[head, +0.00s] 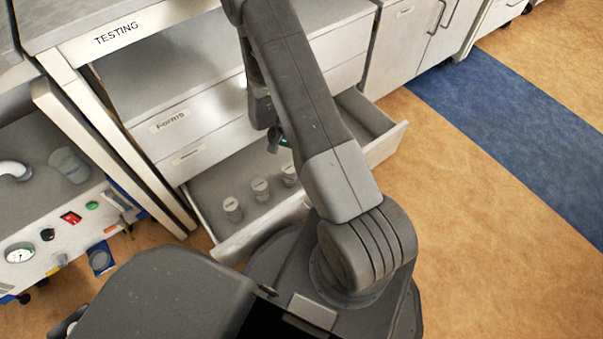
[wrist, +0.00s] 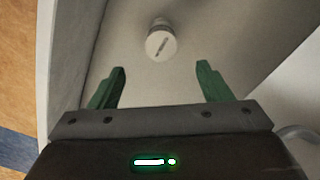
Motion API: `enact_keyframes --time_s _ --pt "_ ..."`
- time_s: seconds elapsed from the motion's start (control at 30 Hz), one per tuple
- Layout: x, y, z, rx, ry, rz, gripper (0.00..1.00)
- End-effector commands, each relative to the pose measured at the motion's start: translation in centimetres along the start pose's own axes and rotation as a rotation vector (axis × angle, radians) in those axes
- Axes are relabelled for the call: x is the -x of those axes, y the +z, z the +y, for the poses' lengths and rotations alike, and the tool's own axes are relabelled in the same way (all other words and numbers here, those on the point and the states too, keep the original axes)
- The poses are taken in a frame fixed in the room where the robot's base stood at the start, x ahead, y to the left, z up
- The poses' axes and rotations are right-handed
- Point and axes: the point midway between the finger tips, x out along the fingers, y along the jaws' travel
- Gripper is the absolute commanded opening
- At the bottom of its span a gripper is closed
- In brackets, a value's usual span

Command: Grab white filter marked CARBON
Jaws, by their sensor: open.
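In the head view, white cylindrical filters stand upright in an open drawer: a left one (head: 231,209), a middle one (head: 260,189) and a right one (head: 289,175) beside my arm. Their labels are too small to read. In the wrist view, one white filter (wrist: 161,43) with a dark label strip stands on the drawer floor, ahead of the fingertips. The label cannot be read. My gripper (wrist: 160,69) is open and empty, its green fingers apart, with the filter roughly centred beyond the gap. My arm hides part of the drawer in the head view.
The open drawer (head: 234,245) has a raised front wall and side walls; a drawer wall (wrist: 70,50) runs close on the left in the wrist view. Closed drawers (head: 215,117) are above it. A bench with a gauge (head: 19,254) stands at left. Floor is clear at right.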

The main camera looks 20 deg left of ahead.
Motion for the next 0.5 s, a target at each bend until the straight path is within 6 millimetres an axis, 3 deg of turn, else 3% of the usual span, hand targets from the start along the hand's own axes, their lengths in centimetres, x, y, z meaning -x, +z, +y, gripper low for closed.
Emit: enact_keyframes --time_s 0.5 --pt "-8.5 0.3 -0.6 0.006 -0.001 0.000 0.72"
